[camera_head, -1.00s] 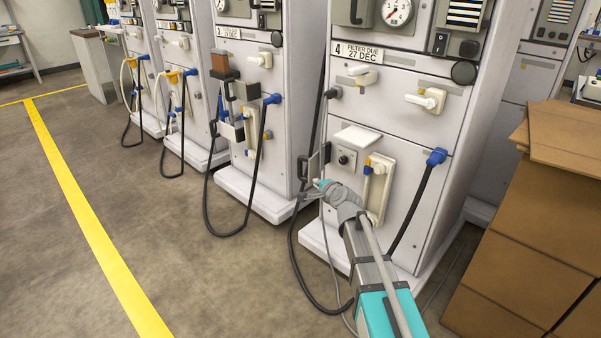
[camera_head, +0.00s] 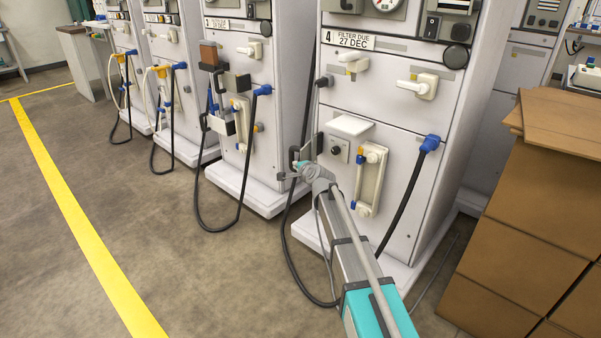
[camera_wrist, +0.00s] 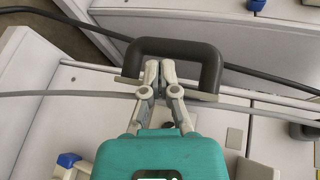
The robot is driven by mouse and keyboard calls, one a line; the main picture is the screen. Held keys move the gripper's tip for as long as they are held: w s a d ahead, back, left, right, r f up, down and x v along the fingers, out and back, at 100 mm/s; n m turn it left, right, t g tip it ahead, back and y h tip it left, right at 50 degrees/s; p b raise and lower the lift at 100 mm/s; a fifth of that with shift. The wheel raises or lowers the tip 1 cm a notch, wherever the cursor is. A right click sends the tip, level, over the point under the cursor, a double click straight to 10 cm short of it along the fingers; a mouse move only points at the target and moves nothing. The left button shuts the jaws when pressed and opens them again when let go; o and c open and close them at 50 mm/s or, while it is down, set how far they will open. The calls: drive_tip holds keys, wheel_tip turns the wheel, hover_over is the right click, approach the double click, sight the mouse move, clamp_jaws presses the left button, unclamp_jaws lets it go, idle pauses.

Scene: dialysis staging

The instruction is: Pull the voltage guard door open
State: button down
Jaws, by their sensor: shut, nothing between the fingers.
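A dark grey U-shaped handle (camera_wrist: 213,68) on a thin pale plate edge fills the upper middle of the wrist view. My gripper (camera_wrist: 160,68) is shut and empty, its fingertips inside the handle's loop as seen in that view. I cannot tell whether they touch the bar. In the head view a small panel with a dark handle (camera_head: 307,150) stands out at the left of the machine marked 4 (camera_head: 394,120), and my gripper (camera_head: 292,175) is beside it. No label names the voltage guard door; this panel may be it. My gripper partly hides it.
Dark hoses and a thin grey cable hang around the machine; a hose with a blue connector (camera_head: 430,143) is at its right. Cardboard boxes (camera_head: 540,205) stand at the right. Machine 3 (camera_head: 285,150) stands to the left. Floor is clear toward the yellow line (camera_head: 85,225).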

drive_tip(key=shift+w+a+r, duration=0.1)
drive_tip(key=shift+w+a, duration=0.3)
drive_tip(key=shift+w, duration=0.35)
drive_tip(key=shift+w+a, duration=0.4)
drive_tip(key=shift+w, duration=0.35)
drive_tip(key=w+a, duration=0.2)
drive_tip(key=shift+w+a, duration=0.25)
drive_tip(key=shift+a, duration=0.1)
drive_tip(key=p, duration=0.3)
approach(292, 160)
drive_tip(key=s+a, duration=0.3)
drive_tip(key=shift+s+a+r, duration=0.2)
drive_tip(key=shift+s+a, duration=0.05)
drive_tip(key=shift+a, duration=0.05)
